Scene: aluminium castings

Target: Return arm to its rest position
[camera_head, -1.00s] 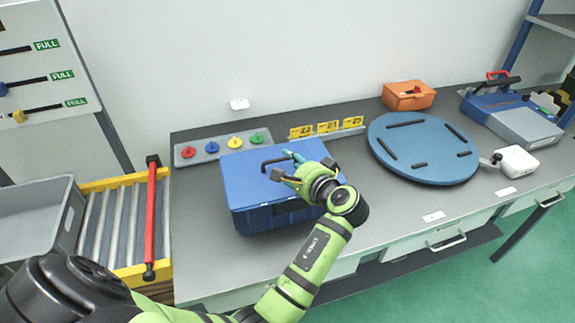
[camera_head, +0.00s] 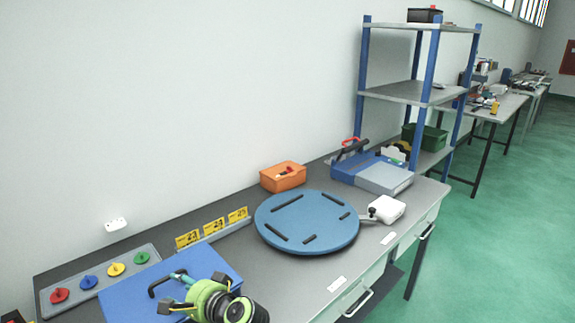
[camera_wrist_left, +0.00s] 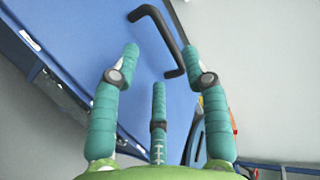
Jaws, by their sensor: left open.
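My left gripper (camera_head: 176,289) is at the lower left of the head view, over the lid of the blue box (camera_head: 128,292). The box has a black handle (camera_head: 164,281) on top, close to the gripper's fingers. In the left wrist view the teal fingers (camera_wrist_left: 160,66) are spread open with nothing between them. The black handle (camera_wrist_left: 163,38) lies just beyond their tips, on the blue lid (camera_wrist_left: 95,40). I cannot tell whether a finger touches the handle. My right gripper is not in view.
A round blue turntable (camera_head: 300,208), an orange box (camera_head: 283,177), a blue and grey case (camera_head: 385,178) and a white device (camera_head: 386,209) stand on the grey table. Knob tray (camera_head: 72,298) and yellow tags (camera_head: 213,224) sit at the left. A shelf rack (camera_head: 402,92) rises behind.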

